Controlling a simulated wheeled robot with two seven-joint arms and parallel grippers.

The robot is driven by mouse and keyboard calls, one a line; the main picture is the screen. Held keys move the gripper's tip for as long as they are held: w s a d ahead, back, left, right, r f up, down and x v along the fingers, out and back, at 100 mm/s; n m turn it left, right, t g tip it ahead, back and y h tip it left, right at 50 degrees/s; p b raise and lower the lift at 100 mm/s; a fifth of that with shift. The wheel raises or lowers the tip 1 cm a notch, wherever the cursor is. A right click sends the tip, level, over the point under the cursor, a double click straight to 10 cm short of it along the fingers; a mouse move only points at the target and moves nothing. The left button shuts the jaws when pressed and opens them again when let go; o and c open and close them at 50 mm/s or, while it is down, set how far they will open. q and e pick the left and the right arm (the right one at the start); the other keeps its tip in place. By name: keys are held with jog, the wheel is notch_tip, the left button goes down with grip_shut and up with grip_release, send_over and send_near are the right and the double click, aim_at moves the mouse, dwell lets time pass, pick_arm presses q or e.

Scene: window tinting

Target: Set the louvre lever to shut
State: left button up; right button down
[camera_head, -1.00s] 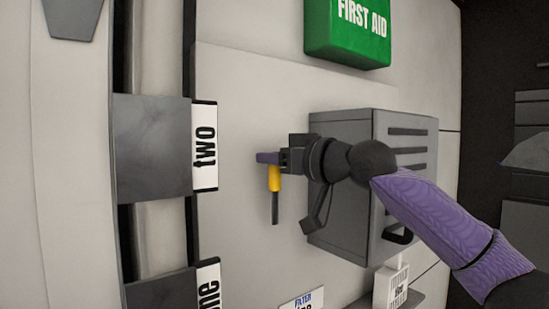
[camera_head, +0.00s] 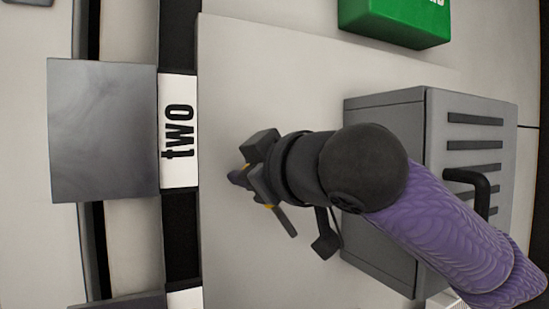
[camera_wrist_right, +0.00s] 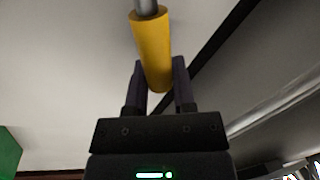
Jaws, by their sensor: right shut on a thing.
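The louvre lever, a grey rod with a yellow grip, shows in the head view (camera_head: 287,222) as a dark bar slanting down to the right in front of the pale panel. Its yellow grip is mostly hidden behind my right gripper (camera_head: 249,178). In the right wrist view the lever's yellow grip (camera_wrist_right: 152,45) sits between the two purple fingers of my right gripper (camera_wrist_right: 160,66), which is shut on it. The grey rod runs out of the top of that view, so I cannot see how its far end is fixed. My left gripper is out of view.
A grey louvred box (camera_head: 385,120) with slots and a black handle (camera_head: 470,182) stands right of the gripper, partly behind my arm. A green box (camera_head: 400,20) is above. A grey block (camera_head: 105,130) and the label "two" (camera_head: 179,130) are at left. Bare panel surrounds the lever.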

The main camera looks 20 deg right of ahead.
jog(key=shift+s+a+f+n+h, duration=0.1)
jog(key=shift+a+f+n+h, duration=0.2)
jog(key=shift+a+f+n, duration=0.7)
jog(key=shift+a+f+n+g+h, duration=0.3)
jog(key=shift+a+f+n, duration=0.6)
jog(key=shift+n, duration=0.3)
jog(key=shift+d+f, duration=0.1)
jog(key=shift+c, duration=2.4)
grip_release()
jog(key=b+v, duration=0.3)
jog(key=v, duration=0.7)
